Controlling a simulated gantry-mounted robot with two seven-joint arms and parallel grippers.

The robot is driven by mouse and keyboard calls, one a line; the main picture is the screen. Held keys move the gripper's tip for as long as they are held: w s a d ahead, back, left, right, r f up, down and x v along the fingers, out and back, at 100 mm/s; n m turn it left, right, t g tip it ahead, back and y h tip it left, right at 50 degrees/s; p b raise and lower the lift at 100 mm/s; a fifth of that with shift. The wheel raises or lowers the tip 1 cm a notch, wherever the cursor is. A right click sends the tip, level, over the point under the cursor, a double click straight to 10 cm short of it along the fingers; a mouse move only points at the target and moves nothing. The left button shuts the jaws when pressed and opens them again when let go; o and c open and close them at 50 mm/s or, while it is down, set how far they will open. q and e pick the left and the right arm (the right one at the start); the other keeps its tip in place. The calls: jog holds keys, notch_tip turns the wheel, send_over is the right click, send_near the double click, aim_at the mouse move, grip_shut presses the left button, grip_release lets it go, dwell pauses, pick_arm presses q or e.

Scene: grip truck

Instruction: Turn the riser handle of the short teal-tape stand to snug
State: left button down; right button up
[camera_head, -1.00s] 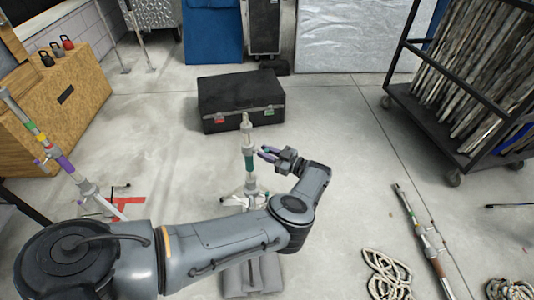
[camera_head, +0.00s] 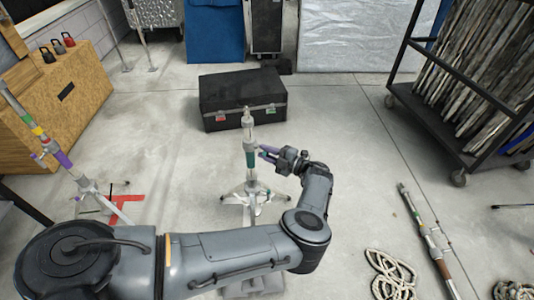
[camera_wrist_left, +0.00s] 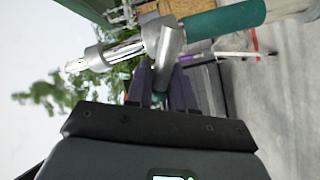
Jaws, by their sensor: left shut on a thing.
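The short stand (camera_head: 249,172) with a teal tape band (camera_head: 252,158) stands upright on the floor in the middle of the head view. My left gripper (camera_head: 265,152) reaches it from the right, at the height of the tape. In the left wrist view the teal tape (camera_wrist_left: 225,20) lies sideways at the top, beside a metal collar and a riser handle (camera_wrist_left: 170,42). The purple fingers of my left gripper (camera_wrist_left: 160,88) are shut on the riser handle, whose lower end is partly hidden between them. My right gripper is not in view.
A black case (camera_head: 242,98) lies on the floor behind the stand. A taller stand with coloured tapes (camera_head: 62,158) is at left. A cart of fabric (camera_head: 475,95) stands at right. Coiled ropes (camera_head: 390,272) and a lying stand (camera_head: 425,235) are at front right.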

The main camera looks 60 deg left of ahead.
pick_arm(q)
jog(key=n, duration=0.2)
jog(key=n+b, duration=0.1)
jog(key=n, duration=0.1)
jog(key=shift+s+f, duration=0.1)
jog(key=shift+f, duration=0.25)
jog(key=shift+n, duration=0.5)
jog(key=shift+f, duration=0.1)
jog(key=c, duration=1.1)
grip_release()
jog(key=shift+o, duration=0.2)
